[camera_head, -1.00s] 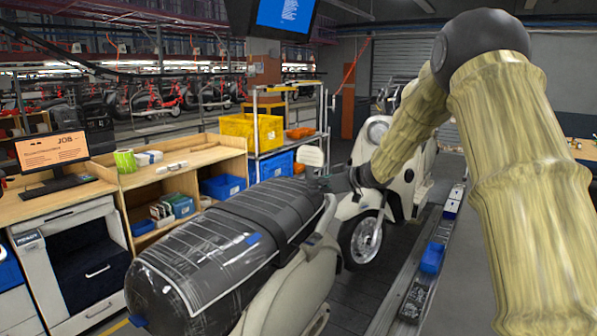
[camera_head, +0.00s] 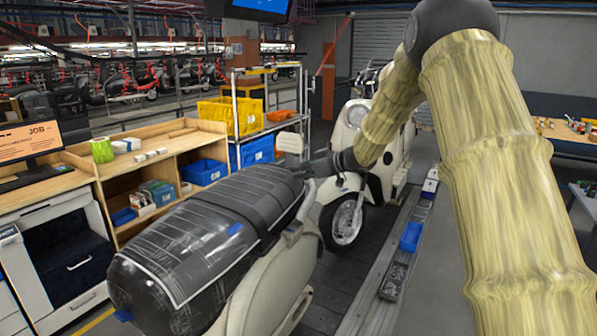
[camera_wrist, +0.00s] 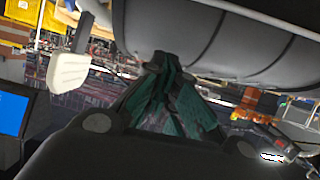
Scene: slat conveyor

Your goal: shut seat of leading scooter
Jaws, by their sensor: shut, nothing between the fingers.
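The near scooter (camera_head: 262,288) is cream and stands at the lower middle of the head view. Its long black seat (camera_head: 205,235) is wrapped in clear film and lies along the top of the body; whether a gap is left under it cannot be told. My gripper (camera_wrist: 163,68) is shut and empty in the wrist view, its tips close to the seat's dark underside edge (camera_wrist: 220,35); contact cannot be told. In the head view my gripper (camera_head: 318,168) is at the seat's far end, partly hidden. A second cream scooter (camera_head: 362,165) stands beyond, its front wheel towards me.
A wooden bench (camera_head: 150,168) and a shelf with a yellow bin (camera_head: 232,116) stand to the left. A conveyor rail with a blue tray (camera_head: 411,237) runs along the right of the scooters. A white mirror-like part (camera_head: 290,143) sticks up near my gripper.

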